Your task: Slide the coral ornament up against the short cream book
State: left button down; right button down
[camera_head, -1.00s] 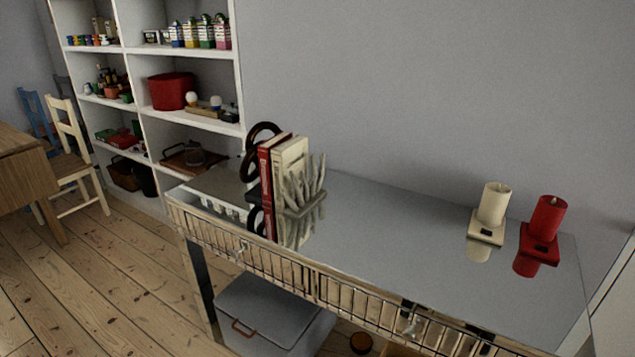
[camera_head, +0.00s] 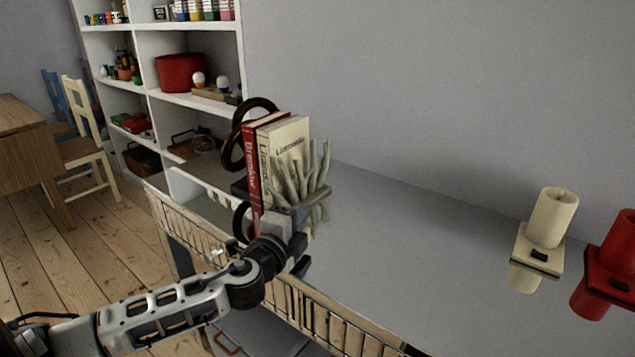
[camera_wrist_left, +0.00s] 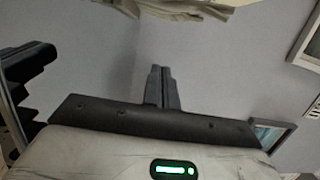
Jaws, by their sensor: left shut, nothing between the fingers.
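My left gripper (camera_head: 299,240) is low in front of the ornament's base, partly blurred into the dark wrist. In the left wrist view my left fingers (camera_wrist_left: 162,88) are shut with nothing between them. A pale shape at that view's top edge may be the coral. My right gripper is not in view.
A red book (camera_head: 250,175) stands left of the cream book, with a dark ring-shaped bookend (camera_head: 232,150) behind it.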

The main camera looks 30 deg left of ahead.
aim_at(302, 182)
pick_arm(q)
jog(key=shift+w+a, duration=0.1)
jog(key=shift+w, duration=0.35)
jog(key=w, duration=0.3)
jog(key=w+a, duration=0.1)
jog(key=w, duration=0.5)
jog(key=shift+w+a+r, duration=0.1)
jog(key=shift+a+r, duration=0.05)
jog(key=shift+a, duration=0.05)
jog(key=a, duration=0.2)
jog(key=shift+a, duration=0.95)
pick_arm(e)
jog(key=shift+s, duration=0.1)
pick_arm(q)
jog(key=shift+a+f+b, duration=0.2)
jog(key=shift+a+b, duration=0.25)
jog(key=shift+a, duration=0.55)
jog(key=shift+r, duration=0.1)
jog(key=shift+d, duration=0.1)
